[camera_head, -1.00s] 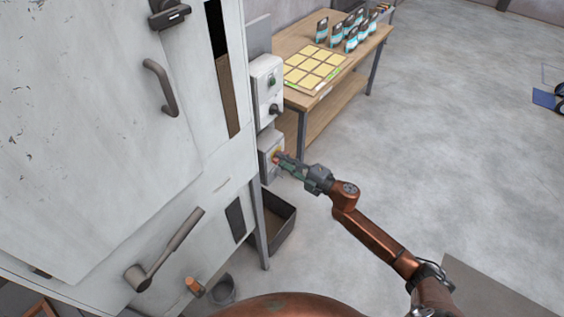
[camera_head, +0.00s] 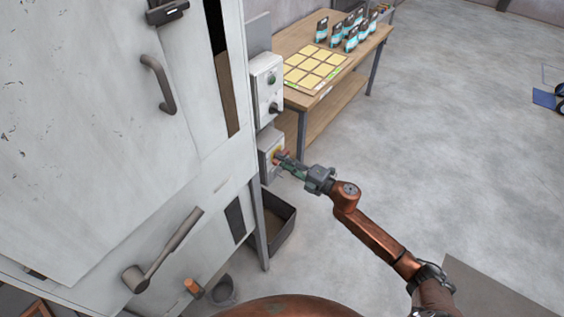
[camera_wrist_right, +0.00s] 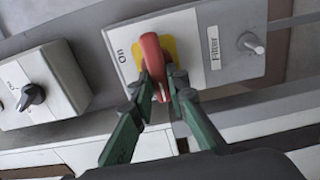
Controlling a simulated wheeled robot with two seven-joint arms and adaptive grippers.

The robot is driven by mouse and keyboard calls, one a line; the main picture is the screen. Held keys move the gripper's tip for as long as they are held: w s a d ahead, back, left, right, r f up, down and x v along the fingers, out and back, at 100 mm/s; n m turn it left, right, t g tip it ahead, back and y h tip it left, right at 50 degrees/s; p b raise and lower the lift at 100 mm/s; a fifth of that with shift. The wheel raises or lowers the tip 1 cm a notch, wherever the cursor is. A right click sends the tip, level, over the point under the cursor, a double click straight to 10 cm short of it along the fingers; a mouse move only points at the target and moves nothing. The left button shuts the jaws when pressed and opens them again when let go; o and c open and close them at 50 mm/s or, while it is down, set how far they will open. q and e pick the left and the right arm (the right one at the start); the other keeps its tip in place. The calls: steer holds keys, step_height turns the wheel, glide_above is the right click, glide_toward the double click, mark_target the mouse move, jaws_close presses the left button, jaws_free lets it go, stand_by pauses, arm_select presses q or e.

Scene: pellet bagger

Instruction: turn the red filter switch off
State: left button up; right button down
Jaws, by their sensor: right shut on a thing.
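The red filter switch (camera_wrist_right: 153,58) sits on a yellow plate on a grey box (camera_wrist_right: 205,22) lettered "On" and "Filter" in the right wrist view. My right gripper (camera_wrist_right: 161,85) is shut on the red switch handle, one finger on each side. In the head view the right gripper (camera_head: 283,160) reaches the lower grey box (camera_head: 266,150) on the machine's side, and its fingers hide most of the switch. My left gripper is not in view.
An upper control box (camera_head: 266,88) with a black knob is above the filter box. A dark bin (camera_head: 282,221) stands on the floor below. A wooden table (camera_head: 345,62) with cards and several bags stands behind. The floor at right is mostly clear.

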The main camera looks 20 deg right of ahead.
steer(key=c, duration=2.2)
jaws_free()
steer(key=shift+s+f, duration=0.1)
steer(key=shift+f, duration=0.1)
steer(key=o, duration=0.3)
steer(key=shift+r, duration=0.15)
steer(key=v, duration=1.2)
